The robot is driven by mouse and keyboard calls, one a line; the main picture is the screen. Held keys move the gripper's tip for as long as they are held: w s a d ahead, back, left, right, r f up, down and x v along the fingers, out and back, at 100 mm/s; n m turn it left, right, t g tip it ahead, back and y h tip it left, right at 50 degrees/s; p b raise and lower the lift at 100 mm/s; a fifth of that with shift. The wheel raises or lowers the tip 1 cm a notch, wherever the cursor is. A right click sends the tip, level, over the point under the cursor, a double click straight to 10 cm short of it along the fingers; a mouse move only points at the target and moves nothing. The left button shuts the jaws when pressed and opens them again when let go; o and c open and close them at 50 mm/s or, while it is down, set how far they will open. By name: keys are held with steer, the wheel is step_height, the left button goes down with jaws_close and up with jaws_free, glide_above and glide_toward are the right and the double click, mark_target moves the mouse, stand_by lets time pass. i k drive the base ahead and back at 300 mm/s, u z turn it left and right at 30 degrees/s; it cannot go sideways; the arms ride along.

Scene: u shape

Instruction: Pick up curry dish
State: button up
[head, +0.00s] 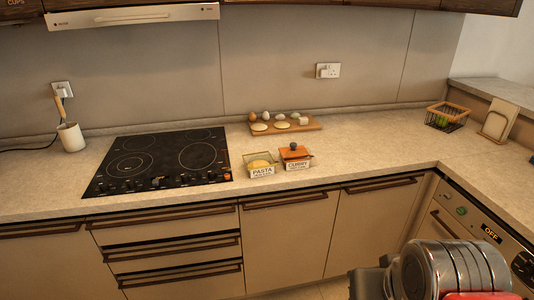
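The curry dish (297,164) is a small glass container with a white label reading CURRY and an orange-brown lid with a dark knob. It stands on the counter near the front edge, right of the pasta dish (261,168). My arm shows at the lower right, below the counter level and well away from the dish. My gripper's fingers cannot be made out, so its opening is hidden.
A black cooktop (160,161) lies left of the dishes. A wooden board (310,126) with eggs and dough rounds lies behind them. A wire basket (447,117) stands at the right. The counter (380,145) right of the curry dish is clear. An oven (460,225) is at the right.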

mark_target(288, 165)
steer(key=u, duration=0.35)
steer(key=i, duration=0.6)
steer(key=u, duration=0.85)
steer(key=i, duration=0.55)
steer(key=u, duration=0.35)
